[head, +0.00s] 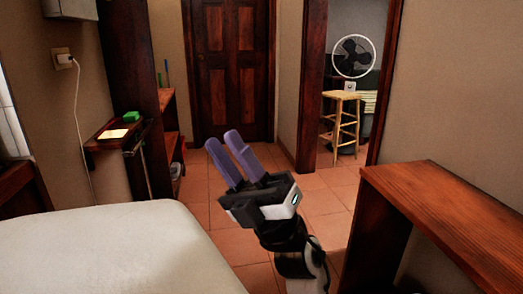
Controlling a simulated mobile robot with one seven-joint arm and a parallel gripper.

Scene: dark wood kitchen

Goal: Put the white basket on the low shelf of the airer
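My gripper (223,141) is raised in the middle of the head view, with its two purple fingers pointing up and away. A narrow gap shows between the fingers, and nothing is held between them. I see no white basket and no airer in this view.
A white rounded surface (120,255) fills the lower left. A dark wood table (445,205) stands at the right. Tiled floor (325,200) runs between them toward a closed door (232,75). Through a doorway are a wooden stool (341,97) and a fan (353,57).

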